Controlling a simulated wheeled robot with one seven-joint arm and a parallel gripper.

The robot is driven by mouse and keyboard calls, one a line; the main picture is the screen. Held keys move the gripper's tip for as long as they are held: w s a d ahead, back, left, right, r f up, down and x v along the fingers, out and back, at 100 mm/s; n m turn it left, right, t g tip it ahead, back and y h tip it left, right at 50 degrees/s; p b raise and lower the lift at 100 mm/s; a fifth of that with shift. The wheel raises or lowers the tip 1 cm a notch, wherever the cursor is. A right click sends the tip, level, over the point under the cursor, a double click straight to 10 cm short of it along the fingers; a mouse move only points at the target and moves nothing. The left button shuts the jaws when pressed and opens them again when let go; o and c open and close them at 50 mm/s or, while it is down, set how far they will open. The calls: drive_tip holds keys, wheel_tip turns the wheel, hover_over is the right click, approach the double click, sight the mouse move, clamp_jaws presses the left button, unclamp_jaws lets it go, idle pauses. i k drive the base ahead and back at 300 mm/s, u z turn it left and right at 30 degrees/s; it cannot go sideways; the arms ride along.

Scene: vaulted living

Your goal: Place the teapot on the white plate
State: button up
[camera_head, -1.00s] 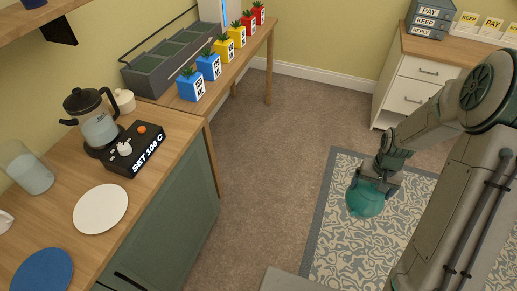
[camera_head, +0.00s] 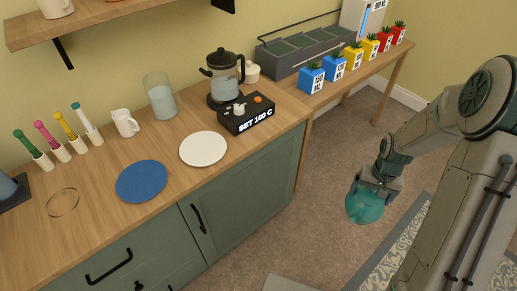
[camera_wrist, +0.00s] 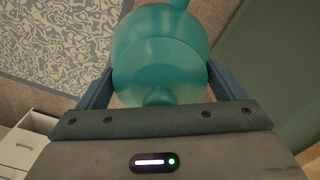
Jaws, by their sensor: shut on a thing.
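The teal teapot (camera_head: 366,204) hangs in the air over the carpet at the right of the head view. My gripper (camera_head: 378,180) is shut on it from above. In the wrist view the teapot (camera_wrist: 160,55) fills the space between the two blue fingers of my gripper (camera_wrist: 160,90); its knob faces the camera and its spout points to the top edge. The white plate (camera_head: 204,149) lies flat and empty on the wooden counter, well to the left of my gripper. The underside of the teapot is hidden.
On the counter (camera_head: 258,138), a blue plate (camera_head: 142,181) lies left of the white plate. Carpet (camera_head: 310,225) separates my gripper from the cabinet.

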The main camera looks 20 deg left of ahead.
sight(202, 148)
drive_tip(key=u, duration=1.35)
